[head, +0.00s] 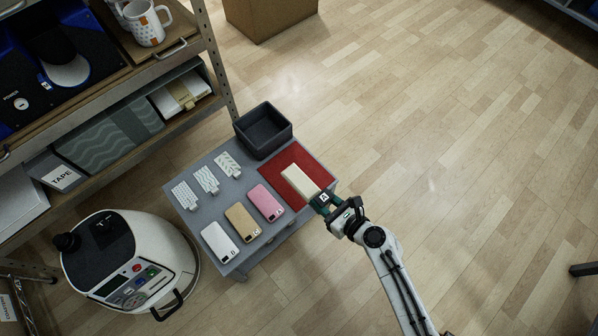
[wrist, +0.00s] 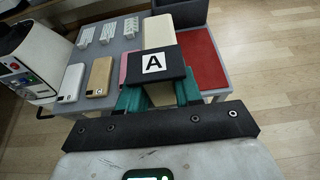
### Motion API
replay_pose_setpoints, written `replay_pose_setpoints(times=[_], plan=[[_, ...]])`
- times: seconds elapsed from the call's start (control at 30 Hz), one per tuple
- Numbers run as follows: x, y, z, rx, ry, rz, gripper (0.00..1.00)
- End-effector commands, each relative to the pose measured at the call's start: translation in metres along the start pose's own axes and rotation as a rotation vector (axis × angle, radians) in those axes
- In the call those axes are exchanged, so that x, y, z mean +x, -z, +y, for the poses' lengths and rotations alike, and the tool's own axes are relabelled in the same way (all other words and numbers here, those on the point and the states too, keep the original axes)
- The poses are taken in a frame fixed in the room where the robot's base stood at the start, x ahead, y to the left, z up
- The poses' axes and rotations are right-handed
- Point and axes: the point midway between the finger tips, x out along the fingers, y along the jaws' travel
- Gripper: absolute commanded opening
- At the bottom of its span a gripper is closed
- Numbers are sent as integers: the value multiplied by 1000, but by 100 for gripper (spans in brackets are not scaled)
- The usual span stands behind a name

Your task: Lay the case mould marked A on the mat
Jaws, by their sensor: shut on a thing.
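The case mould marked A (head: 301,180) is a cream block with a dark end carrying a white label. In the wrist view the letter A shows on its dark end (wrist: 154,63). My gripper (head: 325,200) is shut on this dark end, with its green fingers on either side. The red mat (head: 283,166) lies at the right end of the grey table (head: 215,164). The mould is over the mat in the head view; whether it touches the mat I cannot tell. The mat also shows in the wrist view (wrist: 200,62), right of the mould.
White (head: 219,242), tan (head: 243,222) and pink (head: 266,203) phone cases lie left of the mat, with several white patterned pieces (head: 206,180) behind. A dark open bin (head: 263,131) stands at the back. A white machine (head: 130,262) and shelves (head: 110,95) are left.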

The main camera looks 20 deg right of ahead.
Motion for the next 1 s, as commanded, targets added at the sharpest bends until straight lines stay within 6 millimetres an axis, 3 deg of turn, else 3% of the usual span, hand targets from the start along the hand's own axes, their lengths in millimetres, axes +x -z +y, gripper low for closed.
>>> replay_pose_setpoints(times=[0.4, 0.53, 1.0], plan=[[95, 6, -33, -1, 0, -5, 0], [120, 27, -39, 0, 1, -2, 0], [157, 46, -49, 0, 1, -2, 0]])
